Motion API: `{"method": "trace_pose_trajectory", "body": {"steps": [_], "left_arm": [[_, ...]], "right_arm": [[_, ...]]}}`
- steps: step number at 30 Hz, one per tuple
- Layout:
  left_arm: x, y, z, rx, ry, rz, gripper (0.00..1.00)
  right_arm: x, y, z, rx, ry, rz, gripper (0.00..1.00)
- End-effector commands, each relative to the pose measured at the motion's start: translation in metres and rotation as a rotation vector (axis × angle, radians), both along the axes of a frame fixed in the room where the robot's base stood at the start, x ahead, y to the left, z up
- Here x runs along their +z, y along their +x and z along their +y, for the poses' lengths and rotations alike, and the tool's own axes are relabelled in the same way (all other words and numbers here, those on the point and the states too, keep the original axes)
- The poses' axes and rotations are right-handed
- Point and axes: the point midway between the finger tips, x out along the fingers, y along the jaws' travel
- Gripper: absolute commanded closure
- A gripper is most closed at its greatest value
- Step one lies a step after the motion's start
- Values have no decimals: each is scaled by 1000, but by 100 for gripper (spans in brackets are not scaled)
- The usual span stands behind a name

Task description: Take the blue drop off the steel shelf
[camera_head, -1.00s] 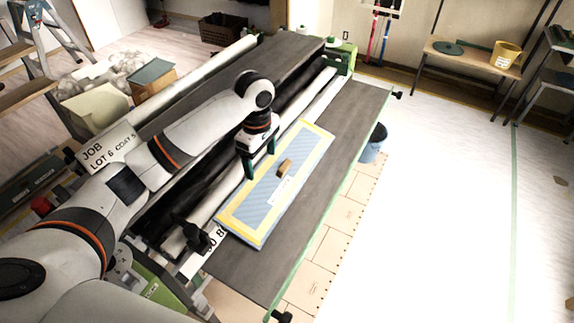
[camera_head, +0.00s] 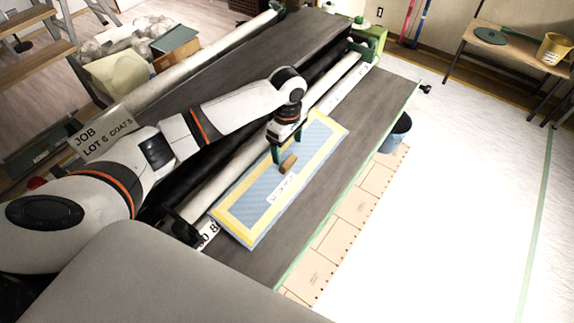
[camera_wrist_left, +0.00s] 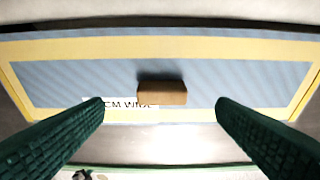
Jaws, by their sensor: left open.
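The blue drop (camera_head: 268,185) is a flat blue striped panel with a yellow border and a white lettered label. It lies on the dark grey steel shelf (camera_head: 352,135) along the front of the machine. A small brown block (camera_head: 288,163) stands on its middle. My left gripper (camera_head: 288,150) is open above the drop, close by the block. In the left wrist view, the block (camera_wrist_left: 162,93) shows between and beyond the two green fingers, which appear clear of it. How high the fingertips are above the drop I cannot tell. My right gripper is not in view.
A white roller (camera_head: 325,90) runs along the left side of the shelf. A blue bucket (camera_head: 397,133) stands beyond its right edge. White floor at the right is free. A bench (camera_head: 500,50) with a yellow bucket (camera_head: 554,48) stands at the back right.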

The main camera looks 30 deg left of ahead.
Motion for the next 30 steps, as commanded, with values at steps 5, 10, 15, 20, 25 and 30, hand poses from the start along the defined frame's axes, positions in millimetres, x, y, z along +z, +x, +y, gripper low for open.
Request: {"method": "trace_pose_trajectory", "body": {"steps": [5,10,15,20,25,30], "left_arm": [[-15,0,1,0,1,3,20],[-42,0,3,1,2,4,20],[-54,0,3,-1,1,0,20],[-55,0,3,-1,1,-1,20],[-55,0,3,-1,1,0,40],[-55,0,3,-1,1,0,67]], "right_arm": [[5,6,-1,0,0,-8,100],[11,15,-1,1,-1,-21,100],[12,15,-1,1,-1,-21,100],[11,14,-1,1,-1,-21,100],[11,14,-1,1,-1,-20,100],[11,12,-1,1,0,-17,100]]}}
